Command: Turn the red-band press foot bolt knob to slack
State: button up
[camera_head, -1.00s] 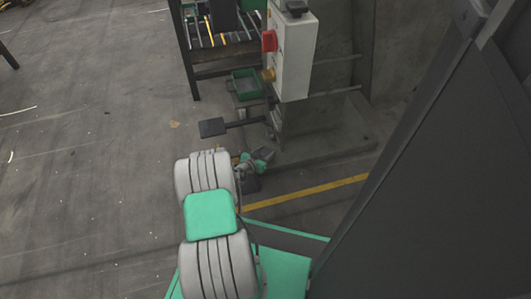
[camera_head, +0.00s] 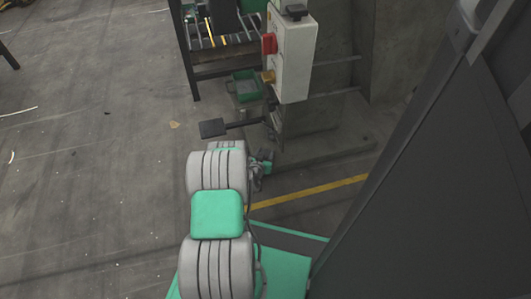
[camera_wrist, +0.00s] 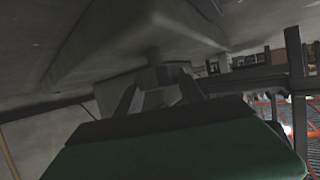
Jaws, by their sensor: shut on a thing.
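In the wrist view my gripper (camera_wrist: 158,95) has its two dark fingers closed around a small grey knob (camera_wrist: 156,77) at the foot of the press. A short stem joins the knob to the slab-like press base (camera_wrist: 140,35). In the head view my gripper (camera_head: 263,161) is small and partly covered by my arm, low beside the concrete-grey press base (camera_head: 325,145). The knob is hidden there. I cannot make out a red band on the press in either view.
A white control box (camera_head: 293,60) with a red switch (camera_head: 269,43) is above the base. A dark foot pedal (camera_head: 212,128) sticks out left. A green bin (camera_head: 243,87) stands behind it. A yellow floor line (camera_head: 310,191) runs right.

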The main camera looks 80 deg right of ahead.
jog(key=shift+s+n+t+b, duration=0.3)
jog(key=shift+s+n+t, duration=0.05)
jog(key=shift+n+t, duration=0.7)
jog(key=shift+w+n+t+y, duration=0.1)
jog(key=shift+n+t+y, duration=0.35)
jog(key=shift+n+t, duration=0.7)
jog(key=shift+w+n+t+y, duration=0.1)
jog(key=shift+n+t+y, duration=0.35)
jog(key=shift+n+t, duration=0.65)
jog(key=shift+t, duration=0.4)
jog(key=o, duration=1.4)
jog(key=shift+w, duration=0.1)
jog(key=shift+c, duration=0.2)
jog(key=shift+a, duration=0.1)
jog(key=p+v, duration=0.3)
jog(key=v, duration=0.4)
jog(key=shift+a+r, duration=0.15)
jog(key=shift+a, duration=0.05)
